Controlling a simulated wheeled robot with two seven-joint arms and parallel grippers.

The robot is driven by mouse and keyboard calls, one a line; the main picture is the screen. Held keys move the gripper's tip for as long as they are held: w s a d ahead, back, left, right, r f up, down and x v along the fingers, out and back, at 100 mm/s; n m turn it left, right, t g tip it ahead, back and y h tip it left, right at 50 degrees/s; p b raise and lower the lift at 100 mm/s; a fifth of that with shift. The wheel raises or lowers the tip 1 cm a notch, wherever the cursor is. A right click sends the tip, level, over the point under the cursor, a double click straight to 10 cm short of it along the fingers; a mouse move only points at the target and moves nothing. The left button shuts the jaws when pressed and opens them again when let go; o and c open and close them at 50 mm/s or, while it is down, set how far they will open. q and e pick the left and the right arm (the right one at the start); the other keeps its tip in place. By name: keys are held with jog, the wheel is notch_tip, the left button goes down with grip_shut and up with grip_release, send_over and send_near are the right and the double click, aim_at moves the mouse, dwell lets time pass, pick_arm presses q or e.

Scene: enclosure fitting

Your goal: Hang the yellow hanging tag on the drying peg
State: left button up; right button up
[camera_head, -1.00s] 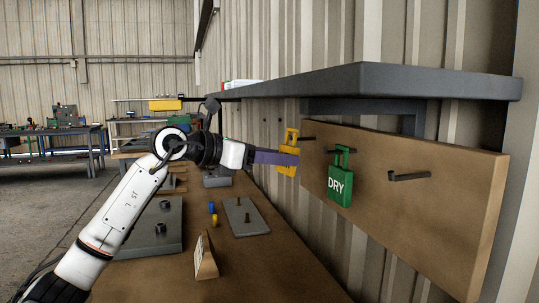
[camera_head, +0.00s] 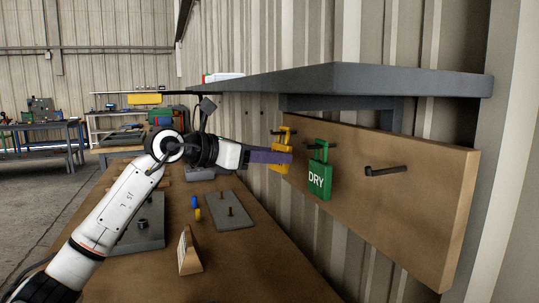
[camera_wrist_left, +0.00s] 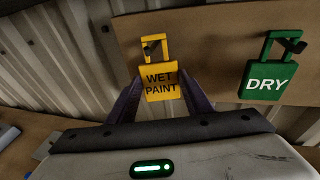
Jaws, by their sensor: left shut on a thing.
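The yellow tag (camera_head: 280,169), marked WET PAINT in the left wrist view (camera_wrist_left: 161,94), is upright at the far left end of the brown board. My left gripper (camera_head: 286,157) is shut on it, with one finger at each side of its body. In the left wrist view a dark peg (camera_wrist_left: 152,46) shows within the opening of the tag's loop; how deep it passes through is unclear. The green DRY tag (camera_head: 319,182) hangs by its loop on the middle peg. A bare peg (camera_head: 386,171) sticks out on the right. My right gripper is out of view.
The brown board (camera_head: 420,215) is fixed to the corrugated wall under a grey shelf (camera_head: 400,80). The bench below holds a grey plate (camera_head: 228,211) with pins, a wooden wedge-shaped stand (camera_head: 190,252) and small blue and yellow pieces.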

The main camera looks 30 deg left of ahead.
pick_arm(q)
jog(key=o, duration=1.1)
jog(key=b+v, duration=0.2)
jog(key=v, duration=0.8)
jog(key=shift+s, duration=0.2)
jog(key=shift+a, duration=0.1)
